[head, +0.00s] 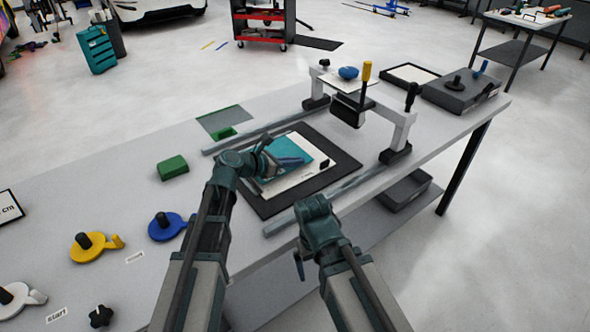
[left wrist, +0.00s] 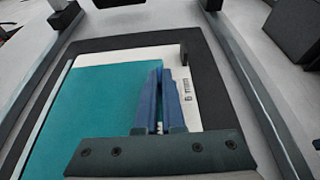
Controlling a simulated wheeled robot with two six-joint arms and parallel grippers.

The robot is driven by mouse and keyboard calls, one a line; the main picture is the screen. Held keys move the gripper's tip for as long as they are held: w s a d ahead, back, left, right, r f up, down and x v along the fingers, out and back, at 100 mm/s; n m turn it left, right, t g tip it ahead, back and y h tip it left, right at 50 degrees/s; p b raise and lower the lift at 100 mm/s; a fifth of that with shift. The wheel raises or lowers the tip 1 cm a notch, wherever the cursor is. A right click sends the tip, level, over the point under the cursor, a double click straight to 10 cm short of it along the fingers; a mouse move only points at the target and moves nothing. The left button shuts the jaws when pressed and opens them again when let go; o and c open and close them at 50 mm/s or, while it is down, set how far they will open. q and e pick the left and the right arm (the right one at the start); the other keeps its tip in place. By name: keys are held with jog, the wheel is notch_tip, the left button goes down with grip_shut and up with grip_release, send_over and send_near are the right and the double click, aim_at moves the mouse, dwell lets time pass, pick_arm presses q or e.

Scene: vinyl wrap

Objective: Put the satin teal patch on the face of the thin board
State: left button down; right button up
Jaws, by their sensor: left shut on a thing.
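The satin teal patch (head: 293,147) lies over the pale thin board (head: 300,178) and covers much of its face. In the left wrist view the teal sheet (left wrist: 90,105) fills the left and middle, with a white strip of board (left wrist: 209,92) showing at right. My left gripper (head: 293,162) is over the patch's near side, its blue fingers (left wrist: 158,75) close together at the patch's right part and shut on it. The fingers hide the gripped spot. My right gripper (head: 299,266) hangs by the table's front edge, away from the board; its jaws are not clear.
A black mat (head: 340,160) lies under the board between two metal rails (head: 335,190). A gantry (head: 400,132) with a yellow-handled tool (head: 366,72) spans the rails at the far right.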

pick_arm(q)
jog(key=shift+f, duration=0.65)
jog(key=shift+r, duration=0.15)
pick_arm(e)
jog(key=shift+f, duration=0.5)
jog(key=shift+f, duration=0.1)
pick_arm(q)
jog(key=c, duration=1.5)
grip_release()
jog(key=shift+f, duration=0.2)
jog(key=o, duration=0.5)
